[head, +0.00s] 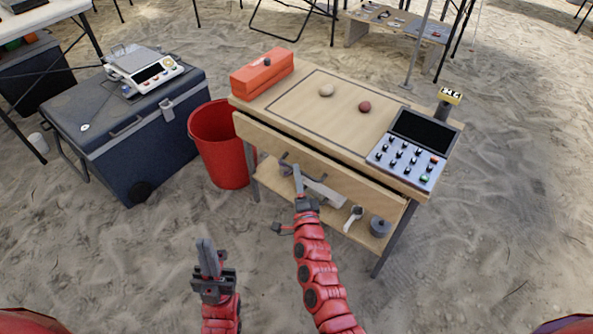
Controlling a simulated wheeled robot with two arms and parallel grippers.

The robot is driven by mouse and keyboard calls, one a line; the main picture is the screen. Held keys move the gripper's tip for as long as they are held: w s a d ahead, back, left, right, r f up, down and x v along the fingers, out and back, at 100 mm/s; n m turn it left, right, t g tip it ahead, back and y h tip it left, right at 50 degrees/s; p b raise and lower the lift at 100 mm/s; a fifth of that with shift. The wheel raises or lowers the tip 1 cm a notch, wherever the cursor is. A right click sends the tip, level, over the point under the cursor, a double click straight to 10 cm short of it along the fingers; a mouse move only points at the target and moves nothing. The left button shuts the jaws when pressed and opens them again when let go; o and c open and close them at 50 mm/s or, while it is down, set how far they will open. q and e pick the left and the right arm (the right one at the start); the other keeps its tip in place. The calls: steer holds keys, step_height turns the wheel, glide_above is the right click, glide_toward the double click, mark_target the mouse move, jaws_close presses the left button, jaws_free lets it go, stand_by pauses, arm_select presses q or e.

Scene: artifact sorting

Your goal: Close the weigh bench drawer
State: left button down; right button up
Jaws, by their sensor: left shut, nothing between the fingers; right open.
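The weigh bench (402,107) is a wooden table with a lower shelf. Its drawer front (352,182) is a long wooden panel under the top; a dark gap shows between them, so the drawer stands slightly open. A grey bar handle (325,194) shows low on the front, partly hidden by my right gripper (297,177). That gripper is open, with its fingers at the drawer front by the handle; whether it touches cannot be told. My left gripper (207,257) is shut and empty, over the sand in front of the bench, apart from the drawer.
A red bucket (218,145) stands at the bench's left, beside a dark cooler (130,150) bearing a scale (145,70). Open sand lies at right.

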steer(key=shift+w+a+r, duration=0.1)
steer(key=shift+w+r, duration=0.05)
steer(key=shift+w, duration=0.55)
steer(key=shift+w+a+r, duration=0.1)
steer(key=shift+w, duration=0.55)
steer(key=shift+c, duration=0.3)
jaws_close()
steer(key=shift+f, duration=0.1)
